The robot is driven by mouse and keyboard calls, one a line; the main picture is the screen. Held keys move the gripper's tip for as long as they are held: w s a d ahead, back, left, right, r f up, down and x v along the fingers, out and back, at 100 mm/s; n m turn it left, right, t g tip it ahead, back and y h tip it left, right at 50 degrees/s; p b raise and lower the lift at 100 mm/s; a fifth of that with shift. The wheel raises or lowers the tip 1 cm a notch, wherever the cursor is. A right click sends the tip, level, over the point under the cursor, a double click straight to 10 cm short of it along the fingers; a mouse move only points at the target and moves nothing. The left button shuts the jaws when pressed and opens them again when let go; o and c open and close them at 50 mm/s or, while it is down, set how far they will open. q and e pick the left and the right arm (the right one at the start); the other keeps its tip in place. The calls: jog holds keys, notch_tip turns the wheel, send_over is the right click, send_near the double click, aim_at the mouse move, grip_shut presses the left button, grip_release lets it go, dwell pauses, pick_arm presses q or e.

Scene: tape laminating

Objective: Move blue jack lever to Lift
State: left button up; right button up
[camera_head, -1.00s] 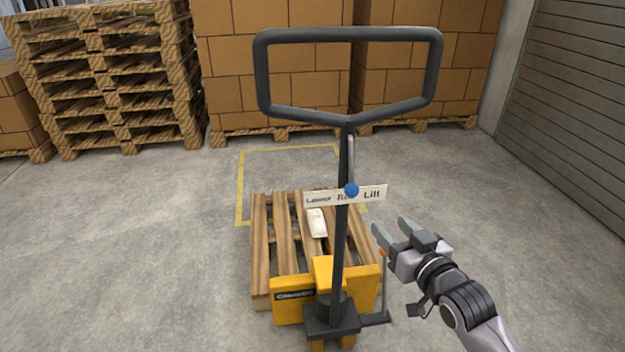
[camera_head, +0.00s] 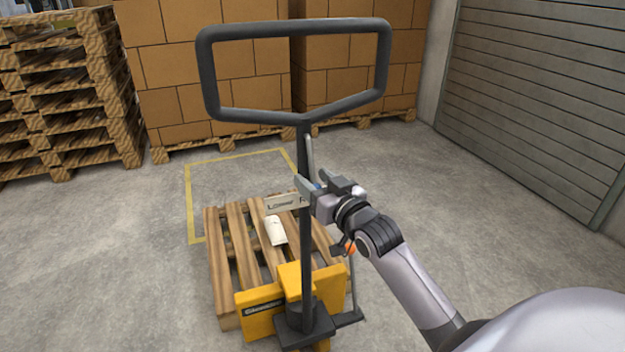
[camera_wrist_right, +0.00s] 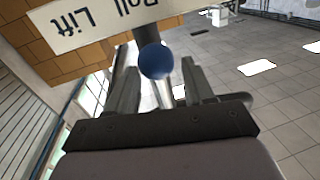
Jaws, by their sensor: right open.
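The blue jack lever knob (camera_wrist_right: 157,61) shows between the open fingertips of my right gripper in the right wrist view; no contact is clear. In the head view, my right gripper (camera_head: 312,188) is at the handle post and hides most of the knob. The lever's grey rod (camera_head: 310,150) rises along the post. The label plate (camera_head: 287,203) reads "Lower" at its left end; my gripper covers the rest. In the wrist view the plate (camera_wrist_right: 80,28) appears upside down with "Roll" and "Lift", the knob near "Roll". My left gripper is not in view.
The yellow pallet jack (camera_head: 262,300) with its dark loop handle (camera_head: 290,28) stands at a wooden pallet (camera_head: 232,240) bearing a small white object (camera_head: 275,231). Stacked pallets (camera_head: 70,95) and cartons (camera_head: 180,60) stand behind. Floor at right is clear up to the shutter (camera_head: 540,100).

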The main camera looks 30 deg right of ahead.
jog(key=shift+w, duration=0.5)
